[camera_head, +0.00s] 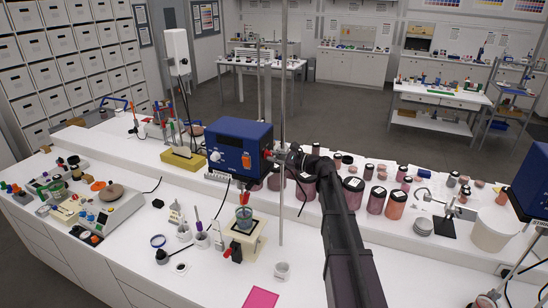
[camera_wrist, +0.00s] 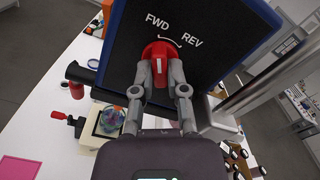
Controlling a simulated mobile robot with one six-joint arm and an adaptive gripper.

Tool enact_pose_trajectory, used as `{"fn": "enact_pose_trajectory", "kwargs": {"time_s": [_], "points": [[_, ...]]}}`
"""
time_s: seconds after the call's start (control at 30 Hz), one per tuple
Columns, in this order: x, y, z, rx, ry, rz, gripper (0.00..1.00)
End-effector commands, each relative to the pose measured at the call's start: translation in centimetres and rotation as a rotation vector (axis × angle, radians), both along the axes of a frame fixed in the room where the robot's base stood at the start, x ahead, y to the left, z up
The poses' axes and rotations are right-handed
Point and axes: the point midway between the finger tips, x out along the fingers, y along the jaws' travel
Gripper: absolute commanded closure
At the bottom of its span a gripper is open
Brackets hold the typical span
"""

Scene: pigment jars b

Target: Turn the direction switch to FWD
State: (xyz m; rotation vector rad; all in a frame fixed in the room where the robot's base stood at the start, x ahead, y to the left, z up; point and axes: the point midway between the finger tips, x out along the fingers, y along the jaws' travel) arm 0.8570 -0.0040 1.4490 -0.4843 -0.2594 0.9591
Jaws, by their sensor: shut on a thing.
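The direction switch is a red knob (camera_wrist: 158,49) on the dark panel (camera_wrist: 125,50) of a blue box. The panel reads FWD to the left and REV to the right, with a white curved arrow between them. My gripper (camera_wrist: 161,65) is shut on the knob, one finger on each side, in the wrist view. A pale mark shows on the knob between the fingers; which label the knob points to is unclear. In the head view the blue motor box (camera_head: 240,146) stands above the bench, and my gripper (camera_head: 274,156) reaches its right side from the right.
A vertical metal rod (camera_head: 282,100) stands close by my gripper. A beaker on a cream hotplate (camera_head: 247,240) sits below the box. Several dark-lidded pigment jars (camera_head: 352,193) stand right of my arm. A pink sheet (camera_head: 261,298) lies at the front.

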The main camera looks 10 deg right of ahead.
Motion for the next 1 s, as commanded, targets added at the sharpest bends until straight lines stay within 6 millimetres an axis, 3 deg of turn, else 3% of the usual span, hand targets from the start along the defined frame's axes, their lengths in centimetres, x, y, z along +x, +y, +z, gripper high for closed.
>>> {"fn": "enact_pose_trajectory", "kwargs": {"time_s": [0.4, 0.43, 0.53, 1.0], "points": [[0.04, 0.04, 0.04, -0.006, -0.010, 0.001, 1.00], [0.05, 0.05, 0.04, -0.006, -0.010, 0.001, 0.76], [0.04, 0.05, 0.03, -0.006, -0.010, 0.001, 0.47], [-0.12, -0.19, 0.01, -0.006, -0.009, -0.001, 0.47]]}}
